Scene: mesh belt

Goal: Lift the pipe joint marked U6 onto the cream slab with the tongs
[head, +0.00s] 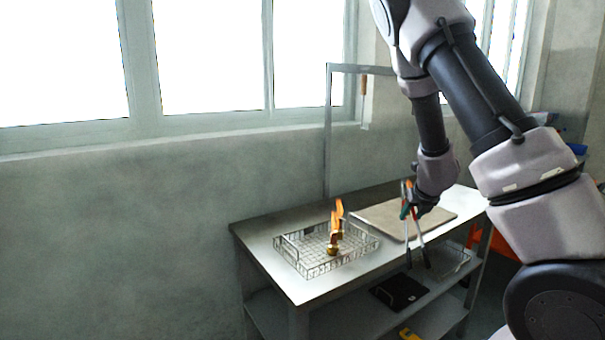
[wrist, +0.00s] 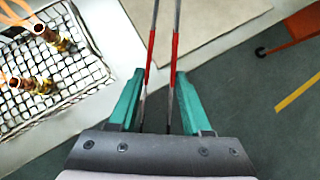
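My gripper (head: 413,210) has teal fingers, which show in the wrist view (wrist: 160,75) on either side of the tongs (wrist: 149,60). The tongs have two thin metal arms with red sections, held between the fingers; in the head view the tongs (head: 415,240) point down at the table's front edge, their lower ends apart with nothing between them. Two brass-coloured pipe joints (wrist: 52,38) (wrist: 32,84) lie in the wire basket, left of my gripper, with orange pieces by them. No U6 mark is readable. The cream slab (head: 375,217) lies flat and bare behind the tongs.
The wire basket (head: 296,262) stands on the left of the metal table (head: 262,232), its rim raised around the joints. A metal frame (head: 328,130) rises behind the table. A lower shelf holds a black item (head: 400,291).

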